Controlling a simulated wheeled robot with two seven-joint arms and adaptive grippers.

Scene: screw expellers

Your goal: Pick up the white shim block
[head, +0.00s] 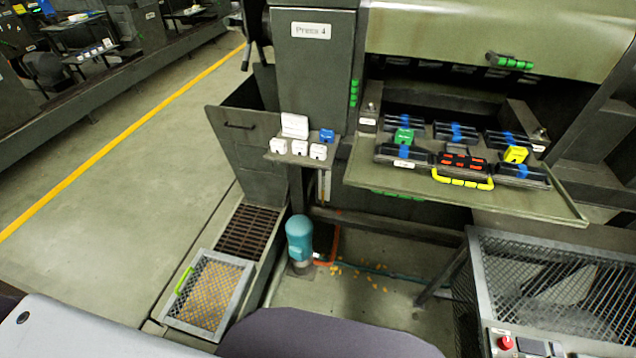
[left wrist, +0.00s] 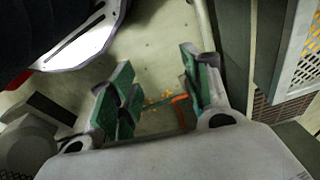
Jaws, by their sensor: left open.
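Several small blocks stand on a little shelf (head: 285,159) beside the press in the head view. Three of them are white blocks along the front: a left one (head: 278,146), a middle one (head: 299,147) and a right one (head: 318,151). Their labels are too small to read, so I cannot tell which is the shim block. A blue block (head: 327,135) sits behind the right one. My left gripper (left wrist: 156,62) shows only in the left wrist view. It is open and empty over the floor, away from the shelf blocks. My right gripper is in no view.
A white card (head: 295,125) stands behind the white blocks. To the right, a press tray (head: 560,204) holds dark bars, a green block (head: 404,135) and a yellow block (head: 515,154). A teal motor (head: 299,238) stands below the shelf. A mesh cage (head: 480,270) is lower right.

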